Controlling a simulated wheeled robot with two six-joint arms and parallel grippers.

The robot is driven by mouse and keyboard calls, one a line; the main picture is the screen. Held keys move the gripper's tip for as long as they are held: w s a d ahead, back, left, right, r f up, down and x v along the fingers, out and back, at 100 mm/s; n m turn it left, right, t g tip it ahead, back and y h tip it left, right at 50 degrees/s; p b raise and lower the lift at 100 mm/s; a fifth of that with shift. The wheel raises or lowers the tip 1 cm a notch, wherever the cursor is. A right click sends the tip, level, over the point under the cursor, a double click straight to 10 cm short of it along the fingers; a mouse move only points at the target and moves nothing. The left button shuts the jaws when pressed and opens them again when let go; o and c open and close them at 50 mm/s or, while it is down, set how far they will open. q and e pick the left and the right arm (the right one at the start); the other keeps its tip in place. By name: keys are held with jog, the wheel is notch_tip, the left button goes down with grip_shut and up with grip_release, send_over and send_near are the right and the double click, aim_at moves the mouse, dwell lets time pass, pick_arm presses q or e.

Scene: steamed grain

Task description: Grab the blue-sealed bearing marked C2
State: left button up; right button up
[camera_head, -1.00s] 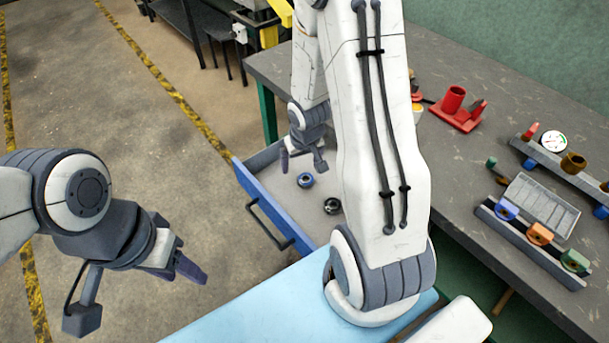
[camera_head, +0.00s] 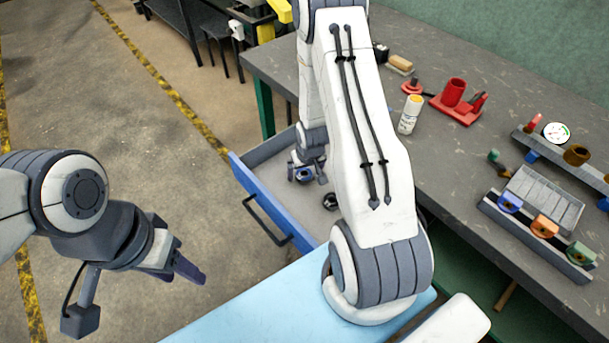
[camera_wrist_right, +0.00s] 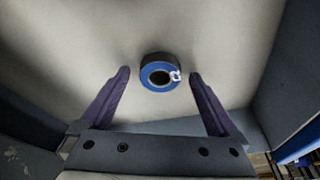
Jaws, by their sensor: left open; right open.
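The blue-sealed bearing (camera_head: 304,175) lies in the open blue drawer (camera_head: 272,218). In the right wrist view the bearing (camera_wrist_right: 160,75) shows a blue ring face with a white mark too small to read, and it sits just beyond and between the fingertips. My right gripper (camera_wrist_right: 159,80) is open around that line, with no contact visible. In the head view my right gripper (camera_head: 306,168) is down in the drawer at the bearing, partly hidden by my arm. A second, dark bearing (camera_head: 330,201) lies nearer the arm. My left gripper (camera_head: 180,275) is open and empty over the floor.
The drawer walls stand close around my right gripper. On the grey workbench (camera_head: 470,150) are a white bottle (camera_head: 410,114), a red holder (camera_head: 456,106) and a rack (camera_head: 535,235) with blue, orange and green pieces. The floor at left is clear.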

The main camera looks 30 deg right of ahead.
grip_shut()
